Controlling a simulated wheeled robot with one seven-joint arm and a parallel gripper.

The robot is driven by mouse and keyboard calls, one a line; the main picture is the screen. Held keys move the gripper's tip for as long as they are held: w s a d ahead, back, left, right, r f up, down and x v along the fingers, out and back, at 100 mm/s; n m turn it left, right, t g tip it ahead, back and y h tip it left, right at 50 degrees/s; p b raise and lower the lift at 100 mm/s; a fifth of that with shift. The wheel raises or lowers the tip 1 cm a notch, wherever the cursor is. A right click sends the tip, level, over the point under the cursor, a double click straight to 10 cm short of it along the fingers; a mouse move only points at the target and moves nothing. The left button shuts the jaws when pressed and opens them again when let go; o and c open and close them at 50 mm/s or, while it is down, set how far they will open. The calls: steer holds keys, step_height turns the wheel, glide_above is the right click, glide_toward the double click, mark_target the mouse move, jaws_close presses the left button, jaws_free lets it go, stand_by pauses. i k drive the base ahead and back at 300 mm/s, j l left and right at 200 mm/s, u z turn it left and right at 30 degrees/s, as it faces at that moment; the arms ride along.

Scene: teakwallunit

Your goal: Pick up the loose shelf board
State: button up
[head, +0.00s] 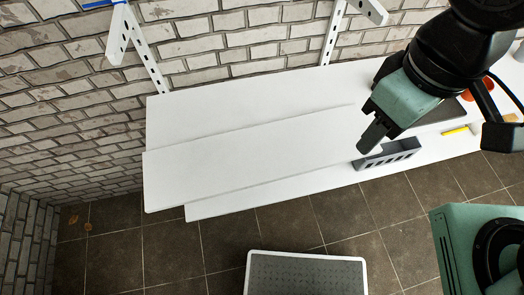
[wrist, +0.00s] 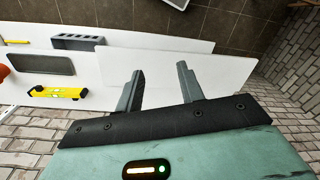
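The loose shelf board (head: 240,160) is a long white plank. My gripper (head: 372,143) is over the right end of the board in the head view. In the wrist view its two fingers (wrist: 161,88) are wide apart with nothing between them, and the board lies beyond them. I cannot tell how high the fingertips are above the board. My arm hides part of the surface at right.
A grey slotted holder (head: 387,158) stands close by the fingers. A dark mat (wrist: 40,64), a yellow level (wrist: 57,92) and orange items (head: 467,95) are farther along. White brackets (head: 145,50) are on the brick wall. A grey-topped stand (head: 307,273) is in front on the tiled floor.

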mark_target(188, 172)
steer(key=k+j, duration=0.5)
steer(key=k, duration=0.15)
steer(key=k+j, duration=0.55)
steer(key=k, duration=0.05)
